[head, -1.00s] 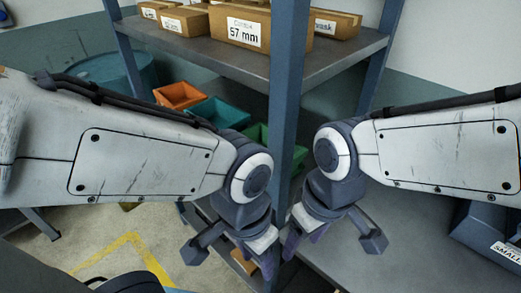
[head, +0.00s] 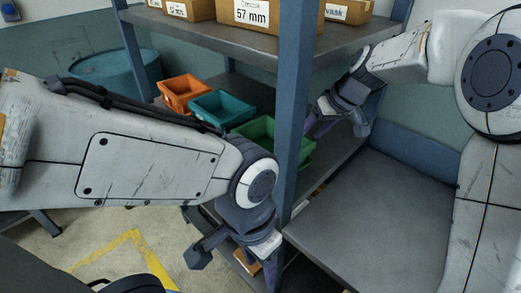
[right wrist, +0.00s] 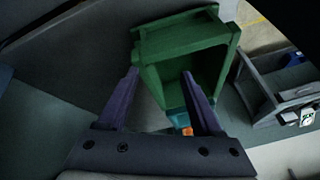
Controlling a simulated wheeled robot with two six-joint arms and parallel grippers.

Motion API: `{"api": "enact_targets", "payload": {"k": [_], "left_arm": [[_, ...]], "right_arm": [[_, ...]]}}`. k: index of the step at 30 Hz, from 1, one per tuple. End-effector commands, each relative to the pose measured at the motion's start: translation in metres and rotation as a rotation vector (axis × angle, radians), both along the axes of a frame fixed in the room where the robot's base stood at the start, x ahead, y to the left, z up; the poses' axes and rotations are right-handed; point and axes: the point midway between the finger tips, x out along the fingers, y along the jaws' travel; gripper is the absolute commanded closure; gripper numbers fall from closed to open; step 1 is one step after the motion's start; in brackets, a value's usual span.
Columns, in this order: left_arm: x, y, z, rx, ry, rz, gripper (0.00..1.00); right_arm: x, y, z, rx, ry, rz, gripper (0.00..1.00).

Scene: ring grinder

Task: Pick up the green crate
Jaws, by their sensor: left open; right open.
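The green crate (head: 258,132) stands on the middle shelf, partly hidden by the blue post and my left arm. In the right wrist view the green crate (right wrist: 185,38) is just ahead, with its open inside showing. My right gripper (head: 312,132) is open beside the crate's right side, behind the post. In the right wrist view the open fingers of my right gripper (right wrist: 160,76) point at the crate, one overlapping it in the picture. Whether they touch it cannot be told. My left gripper (head: 240,262) is open and empty in front of the shelf.
A teal crate (head: 219,105) and an orange crate (head: 184,92) stand left of the green one. Cardboard boxes (head: 265,12) sit on the shelf above. The blue post (head: 292,100) stands in front. The grey shelf surface (head: 375,215) at right is clear.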

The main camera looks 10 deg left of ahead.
Motion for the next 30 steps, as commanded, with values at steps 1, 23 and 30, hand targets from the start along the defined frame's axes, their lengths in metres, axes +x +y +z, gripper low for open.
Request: {"api": "enact_targets", "payload": {"k": [1,23,30], "left_arm": [[0.000,0.000,-0.001,0.000,0.000,0.000,0.50],[0.000,0.000,0.009,0.000,0.000,0.000,0.50],[0.000,0.000,0.012,0.000,0.000,0.000,0.50]], "right_arm": [[0.013,-0.008,0.000,0.024,-0.005,-0.038,0.34],[0.056,0.014,-0.063,0.068,-0.013,-0.096,0.34],[0.064,0.024,-0.086,0.067,-0.017,-0.096,0.34]]}}
